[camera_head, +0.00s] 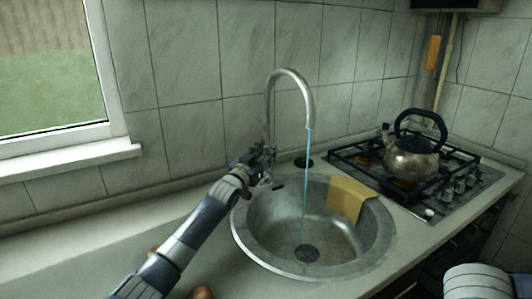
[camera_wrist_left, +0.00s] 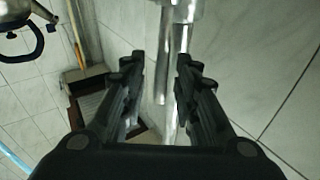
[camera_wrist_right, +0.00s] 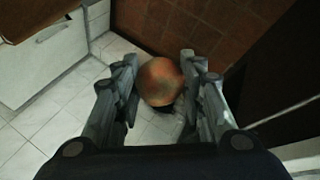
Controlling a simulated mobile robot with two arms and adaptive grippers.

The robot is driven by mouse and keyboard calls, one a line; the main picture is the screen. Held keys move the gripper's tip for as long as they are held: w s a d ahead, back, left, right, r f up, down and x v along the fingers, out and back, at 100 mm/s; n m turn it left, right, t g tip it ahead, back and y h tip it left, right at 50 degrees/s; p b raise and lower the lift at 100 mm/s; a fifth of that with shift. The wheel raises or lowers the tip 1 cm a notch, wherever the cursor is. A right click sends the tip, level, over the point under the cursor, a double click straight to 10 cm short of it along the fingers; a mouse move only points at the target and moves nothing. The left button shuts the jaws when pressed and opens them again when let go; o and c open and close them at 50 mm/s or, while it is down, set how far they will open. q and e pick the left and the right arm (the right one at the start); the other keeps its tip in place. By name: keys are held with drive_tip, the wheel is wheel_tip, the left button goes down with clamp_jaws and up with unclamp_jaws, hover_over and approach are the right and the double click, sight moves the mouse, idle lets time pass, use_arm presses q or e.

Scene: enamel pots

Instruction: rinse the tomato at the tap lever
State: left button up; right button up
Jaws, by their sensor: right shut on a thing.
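The tap (camera_head: 272,100) stands behind the round sink (camera_head: 262,255), and a thin blue stream of water (camera_head: 305,185) falls from its spout to the drain. My left gripper (camera_head: 264,160) is at the tap's base by the lever. In the left wrist view the left fingers (camera_wrist_left: 158,62) are apart, with a thin metal rod, seemingly the lever (camera_wrist_left: 164,75), between them. In the right wrist view my right gripper (camera_wrist_right: 160,62) is shut on a round orange-red tomato (camera_wrist_right: 160,80), held above a tiled floor. The right gripper is outside the head view.
A yellow cloth (camera_head: 347,198) hangs over the sink's right rim. A kettle (camera_head: 411,158) stands on the gas hob (camera_head: 455,185) at right. Brown rounded things (camera_head: 202,292) show partly by my left arm.

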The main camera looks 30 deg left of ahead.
use_arm(q)
drive_tip(key=shift+r, duration=0.15)
wheel_tip(320, 180, up, 10)
drive_tip(key=shift+f, duration=0.15)
idle(0.3)
